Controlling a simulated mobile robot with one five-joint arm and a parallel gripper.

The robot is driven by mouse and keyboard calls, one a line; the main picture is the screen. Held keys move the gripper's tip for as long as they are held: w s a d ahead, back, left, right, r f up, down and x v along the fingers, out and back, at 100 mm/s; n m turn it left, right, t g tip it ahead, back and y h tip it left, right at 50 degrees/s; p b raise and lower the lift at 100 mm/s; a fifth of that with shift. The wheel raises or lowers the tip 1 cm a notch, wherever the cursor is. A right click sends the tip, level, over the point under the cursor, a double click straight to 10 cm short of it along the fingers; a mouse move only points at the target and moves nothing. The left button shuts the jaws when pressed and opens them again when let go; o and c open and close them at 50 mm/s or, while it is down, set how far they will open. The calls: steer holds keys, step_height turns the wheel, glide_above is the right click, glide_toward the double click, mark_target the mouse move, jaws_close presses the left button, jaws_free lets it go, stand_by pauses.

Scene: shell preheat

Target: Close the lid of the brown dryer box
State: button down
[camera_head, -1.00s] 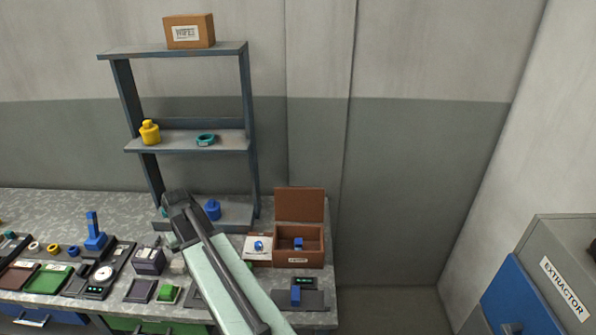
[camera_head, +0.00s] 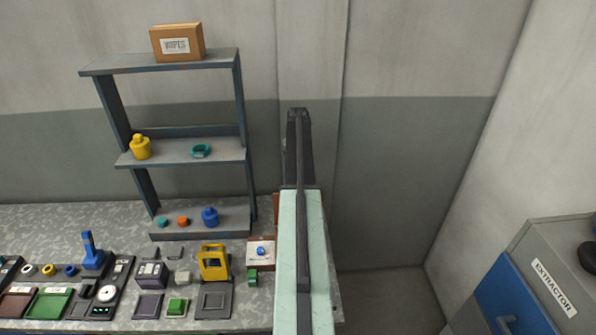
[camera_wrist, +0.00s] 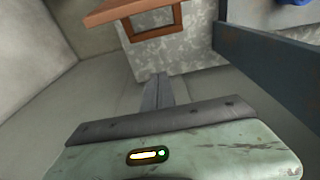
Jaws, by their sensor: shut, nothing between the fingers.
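The brown dryer box is almost wholly hidden behind my arm in the head view; only a thin brown strip of it (camera_head: 276,203) shows at the arm's left edge. In the wrist view, brown wooden parts of the box (camera_wrist: 128,11) show at the top edge, cut off by the frame. I cannot tell the lid's angle from the present frames. My gripper (camera_head: 298,113) is raised in front of the wall, above the right end of the bench. In the wrist view my gripper (camera_wrist: 160,78) is shut and empty, apart from the box.
Floor right of the bench is clear up to the extractor (camera_head: 545,285).

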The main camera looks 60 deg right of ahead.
step_height(320, 180, down, 9)
steer(key=b, duration=0.8)
steer(key=shift+s+a+r+p, duration=0.4)
steer(key=shift+s+a+p, duration=0.05)
steer(key=shift+a, duration=0.2)
steer(key=shift+s+a+r+p, duration=0.4)
steer(key=shift+a, duration=0.2)
steer(key=shift+a, duration=0.1)
